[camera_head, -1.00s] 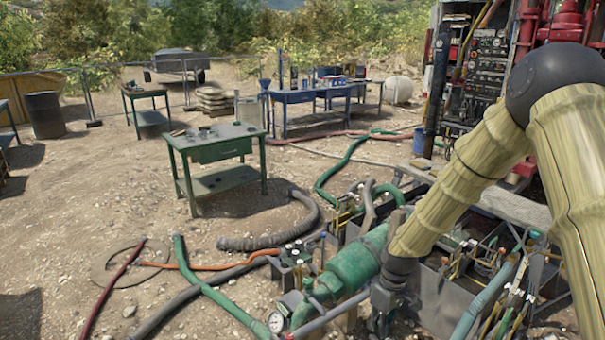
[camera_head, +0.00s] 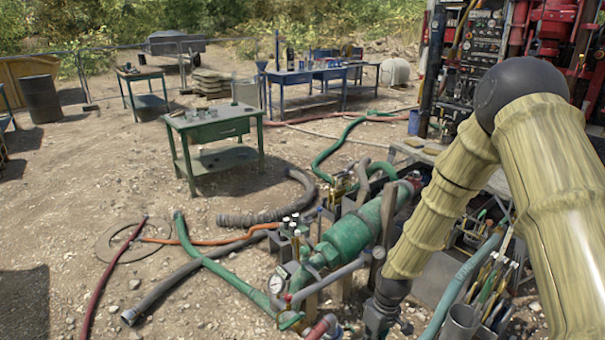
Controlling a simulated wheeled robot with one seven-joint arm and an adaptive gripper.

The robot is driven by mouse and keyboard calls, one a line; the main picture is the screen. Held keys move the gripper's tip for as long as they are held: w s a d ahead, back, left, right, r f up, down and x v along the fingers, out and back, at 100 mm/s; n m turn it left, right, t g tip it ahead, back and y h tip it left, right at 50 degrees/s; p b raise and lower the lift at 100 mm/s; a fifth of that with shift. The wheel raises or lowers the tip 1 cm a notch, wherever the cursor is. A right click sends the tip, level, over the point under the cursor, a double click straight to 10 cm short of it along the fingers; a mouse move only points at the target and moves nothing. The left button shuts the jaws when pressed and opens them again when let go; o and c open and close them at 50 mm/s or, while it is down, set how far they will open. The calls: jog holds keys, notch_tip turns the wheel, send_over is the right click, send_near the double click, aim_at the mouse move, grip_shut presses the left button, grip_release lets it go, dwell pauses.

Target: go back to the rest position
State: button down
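My arm, with pale tan ribbed links and a dark ball joint, comes in from the right side of the view. It bends down toward the lower middle. My gripper (camera_head: 381,318) is dark and small at the end of the arm, near the bottom edge. It shows just right of the green pump body (camera_head: 350,232) and its grey pipe. I cannot tell whether its fingers are apart or closed, or whether it touches anything. No held object is visible.
A pressure gauge (camera_head: 276,284) and valves crowd the lower middle. A grey cup with tools (camera_head: 461,325) is at lower right. Hoses, such as a green one (camera_head: 205,262), cross the dirt. A green table (camera_head: 214,130) stands behind. Open ground lies at left.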

jog(key=shift+m, duration=0.9)
jog(key=s+f+b, duration=0.1)
jog(key=s+f, duration=0.7)
jog(key=f, duration=0.1)
jog(key=shift+s+f+b, duration=0.3)
jog(key=shift+b, duration=0.1)
jog(key=s+d+f+m+b, duration=0.1)
jog(key=s+f, duration=0.2)
jog(key=s, duration=0.4)
jog(key=s+d+f+m+h+b, duration=0.1)
jog(key=s+f+m, duration=0.1)
jog(key=s, duration=0.6)
jog(key=s+d+f+m+b, duration=0.1)
jog(key=s+f, duration=0.3)
jog(key=s, duration=0.4)
jog(key=shift+d+f+m+t+h+b, duration=0.2)
jog(key=shift+d+m+t+h+b, duration=0.1)
jog(key=shift+d+t+b, duration=0.15)
